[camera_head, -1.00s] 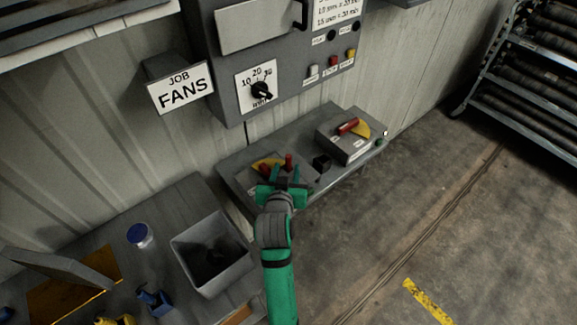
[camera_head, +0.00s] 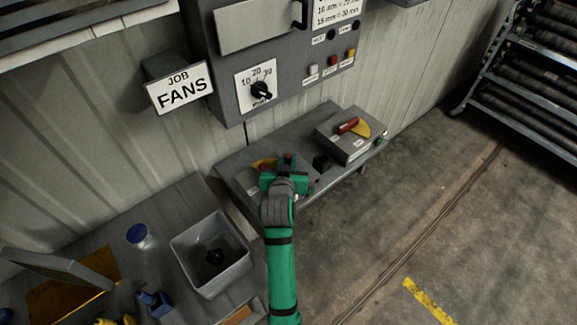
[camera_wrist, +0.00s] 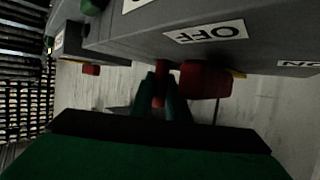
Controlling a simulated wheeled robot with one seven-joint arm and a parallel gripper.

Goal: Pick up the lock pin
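The lock pin (camera_wrist: 160,76) is a small red piece in the wrist view, beside a larger red handle (camera_wrist: 206,80) at the grey switch box marked OFF. My gripper (camera_wrist: 161,92) reaches to the box with its dark green fingers close together on both sides of the pin; they look shut on it. In the head view my gripper (camera_head: 284,177) is over the left switch box (camera_head: 252,187) on the grey shelf, with a bit of red showing just behind it. It hides most of the pin and handle there.
A second switch box (camera_head: 345,150) with a red handle and yellow plate stands to the right on the shelf. A grey bin (camera_head: 238,272) is at lower left. A control panel (camera_head: 315,95) hangs above.

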